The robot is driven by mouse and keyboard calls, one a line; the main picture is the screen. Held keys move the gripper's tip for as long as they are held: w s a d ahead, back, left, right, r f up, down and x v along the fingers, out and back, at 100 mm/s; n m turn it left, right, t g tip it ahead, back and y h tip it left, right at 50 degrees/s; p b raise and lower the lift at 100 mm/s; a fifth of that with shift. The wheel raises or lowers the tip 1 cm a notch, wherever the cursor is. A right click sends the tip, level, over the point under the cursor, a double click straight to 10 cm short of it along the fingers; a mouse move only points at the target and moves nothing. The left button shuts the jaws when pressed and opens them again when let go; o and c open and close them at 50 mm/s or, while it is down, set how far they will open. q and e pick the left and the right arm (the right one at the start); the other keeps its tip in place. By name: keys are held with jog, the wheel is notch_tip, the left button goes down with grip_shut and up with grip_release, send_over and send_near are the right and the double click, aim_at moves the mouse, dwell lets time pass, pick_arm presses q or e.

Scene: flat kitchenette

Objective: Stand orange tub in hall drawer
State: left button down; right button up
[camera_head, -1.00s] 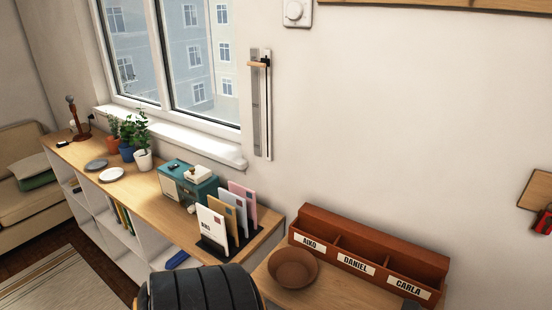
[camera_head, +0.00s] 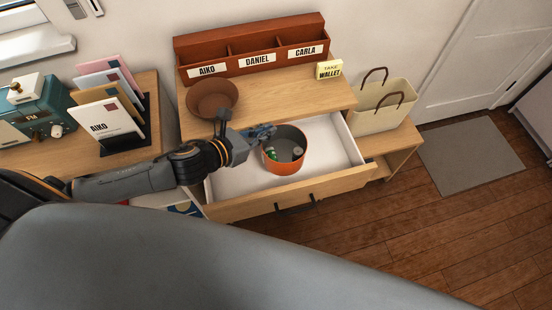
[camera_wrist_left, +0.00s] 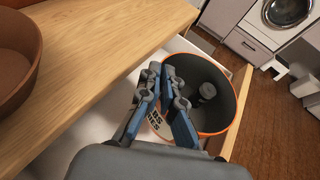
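The orange tub (camera_head: 285,163), dark grey inside, is upright within the open hall drawer (camera_head: 235,180). I cannot tell whether its base touches the drawer floor. It holds a few small items, one of them green (camera_head: 272,153). My left gripper (camera_head: 266,131) is at the tub's back-left rim. In the left wrist view its fingers (camera_wrist_left: 166,80) are close together, with the wall of the tub (camera_wrist_left: 222,128) pinched between them. A partly hidden white label with dark letters shows between the fingers. My right gripper is not in view.
A brown bowl (camera_head: 212,97) and a named letter sorter (camera_head: 250,55) stand on the cabinet top behind the drawer. A yellow wallet sign (camera_head: 329,69) is at its right. A cream bag (camera_head: 382,106) stands right of the drawer. Letters in a rack (camera_head: 122,140) are on the left.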

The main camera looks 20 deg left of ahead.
aim_at(265, 143)
pick_arm(q)
notch_tip(265, 143, down, 6)
jog(key=shift+r, duration=0.25)
notch_tip(265, 143, down, 4)
jog(key=shift+f+b, duration=0.3)
jog(key=c, duration=1.6)
grip_release()
jog(key=shift+s+f, duration=0.1)
jog(key=shift+o, duration=0.4)
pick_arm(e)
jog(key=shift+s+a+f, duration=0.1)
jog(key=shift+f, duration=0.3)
